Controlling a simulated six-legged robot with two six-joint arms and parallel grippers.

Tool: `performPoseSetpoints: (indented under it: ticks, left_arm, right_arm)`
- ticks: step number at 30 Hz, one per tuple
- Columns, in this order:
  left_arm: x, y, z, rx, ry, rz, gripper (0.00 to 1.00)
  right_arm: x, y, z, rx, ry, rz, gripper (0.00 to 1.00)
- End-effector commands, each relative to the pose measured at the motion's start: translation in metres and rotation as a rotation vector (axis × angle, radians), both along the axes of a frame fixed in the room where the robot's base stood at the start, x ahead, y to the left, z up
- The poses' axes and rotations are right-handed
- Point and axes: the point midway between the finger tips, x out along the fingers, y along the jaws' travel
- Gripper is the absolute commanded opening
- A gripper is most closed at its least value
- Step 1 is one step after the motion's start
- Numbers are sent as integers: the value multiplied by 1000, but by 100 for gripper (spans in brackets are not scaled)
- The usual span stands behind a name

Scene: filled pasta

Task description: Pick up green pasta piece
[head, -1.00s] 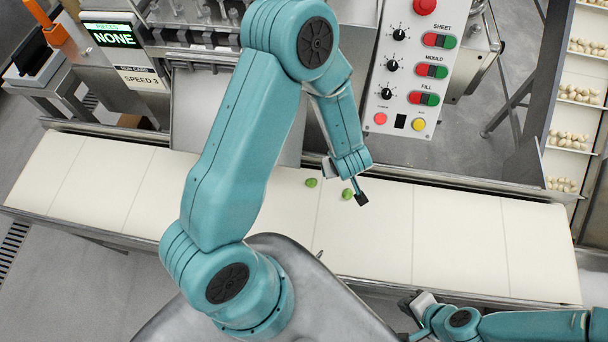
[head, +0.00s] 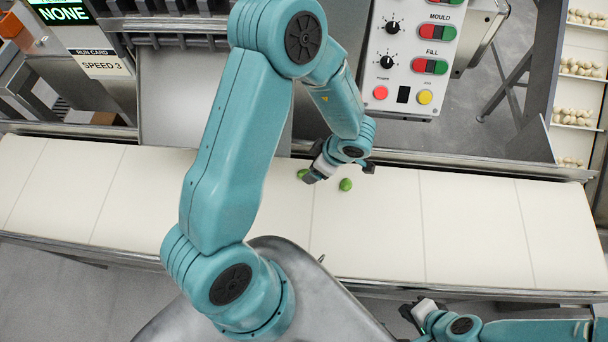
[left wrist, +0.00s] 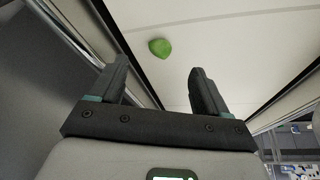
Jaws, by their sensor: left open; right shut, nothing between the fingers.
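Two small green pasta pieces lie on the cream conveyor belt (head: 470,225). One piece (head: 345,185) lies just in front of my left gripper (head: 340,173). The other piece (head: 302,174) is partly hidden by a finger of that gripper. The left gripper is open, with its fingers spread over the belt. In the left wrist view, one green piece (left wrist: 160,48) shows just beyond the open, empty fingers (left wrist: 158,72); I cannot tell which piece it is. My right gripper (head: 408,311) is shut and empty, low in the head view by the belt's front edge.
A control panel (head: 410,60) with buttons and knobs stands behind the belt. A smooth metal chute (head: 190,100) is at the back left. Trays of pale pasta (head: 578,115) stand at the far right. The belt is clear on both sides of the pieces.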

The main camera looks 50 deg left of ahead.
Motion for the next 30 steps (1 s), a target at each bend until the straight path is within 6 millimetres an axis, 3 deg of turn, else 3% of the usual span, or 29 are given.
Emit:
performPoseSetpoints:
  ticks: [15, 24, 29, 30]
  left_arm:
    - [-9, 25, -59, 0, 1, -4, 76]
    - [-9, 27, -62, -1, -1, -5, 76]
    - [-9, 27, -62, -1, -1, -5, 24]
    - [-9, 27, -62, -1, -1, -5, 18]
  right_arm:
    - [0, 0, -18, 0, 0, 0, 0]
    - [0, 0, -18, 0, 0, 0, 0]
    - [0, 0, -18, 0, 0, 0, 0]
    - [0, 0, -18, 0, 0, 0, 0]
